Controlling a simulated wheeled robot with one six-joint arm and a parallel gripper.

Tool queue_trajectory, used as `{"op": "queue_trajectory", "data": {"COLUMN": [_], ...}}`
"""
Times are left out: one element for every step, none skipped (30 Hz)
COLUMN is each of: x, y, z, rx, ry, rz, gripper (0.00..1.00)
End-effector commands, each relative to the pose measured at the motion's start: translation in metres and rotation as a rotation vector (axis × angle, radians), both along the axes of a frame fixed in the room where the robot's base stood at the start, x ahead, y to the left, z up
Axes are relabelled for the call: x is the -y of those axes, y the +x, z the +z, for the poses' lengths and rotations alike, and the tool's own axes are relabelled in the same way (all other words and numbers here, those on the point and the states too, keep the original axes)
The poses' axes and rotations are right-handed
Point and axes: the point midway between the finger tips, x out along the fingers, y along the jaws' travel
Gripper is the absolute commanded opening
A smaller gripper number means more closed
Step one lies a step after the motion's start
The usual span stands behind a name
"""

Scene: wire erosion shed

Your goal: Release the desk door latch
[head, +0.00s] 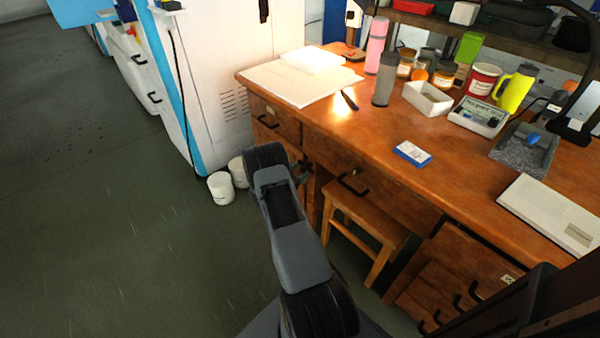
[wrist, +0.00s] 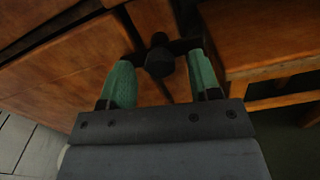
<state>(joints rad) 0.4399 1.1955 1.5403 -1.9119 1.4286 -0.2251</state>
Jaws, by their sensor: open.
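The desk (head: 378,139) is brown wood, with its door mostly hidden behind my arm in the head view. In the wrist view the wooden door front (wrist: 75,68) fills the upper left. A dark latch (wrist: 159,62) with a round knob and a short crossbar sits on it near a panel seam. My gripper (wrist: 161,75) has two green fingers, spread apart, one on each side of the knob. I cannot tell if either finger touches it. In the head view my gripper (head: 301,170) is small and partly hidden by my arm, below the left drawer.
A wooden stool (head: 366,222) stands under the desk, just right of my gripper. White buckets (head: 221,188) stand on the floor to the left, beside a white and blue machine (head: 222,80). The floor at left is clear.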

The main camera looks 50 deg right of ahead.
Motion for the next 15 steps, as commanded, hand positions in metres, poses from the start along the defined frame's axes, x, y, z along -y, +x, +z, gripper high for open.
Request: {"op": "queue_trajectory", "data": {"x": [0.0025,0.0034,0.0042,0.0046,0.0048,0.005,0.005,0.005,0.0049,0.0049,0.0049,0.0049,0.0048,0.0048,0.0048], "y": [-0.0005,-0.0006,-0.0006,-0.0006,-0.0006,-0.0006,-0.0007,-0.0006,-0.0005,-0.0005,-0.0005,-0.0005,-0.0005,-0.0005,-0.0005], "z": [-0.0004,-0.0003,-0.0002,-0.0001,-0.0001,-0.0001,0.0,0.0,0.0,0.0,0.0,0.0,0.0,0.0,0.0], "rx": [0.0,0.0,-0.001,-0.001,-0.001,-0.001,-0.001,-0.001,-0.001,-0.001,-0.001,0.0,0.0,0.0,0.0], "ry": [0.0,0.0,0.0,0.0,0.0,0.0,0.0,0.0,0.0,0.0,0.0,0.0,0.0,0.0,0.0], "rz": [-0.001,-0.001,0.0,0.0,0.0,0.0,0.0,0.0,0.0,0.0,0.0,0.0,0.0,0.0,0.0], "gripper": [0.57,0.57,0.57,0.57,0.57,0.57,0.57,0.57,0.57,0.57,0.57,0.56,0.53,0.5,0.47]}}
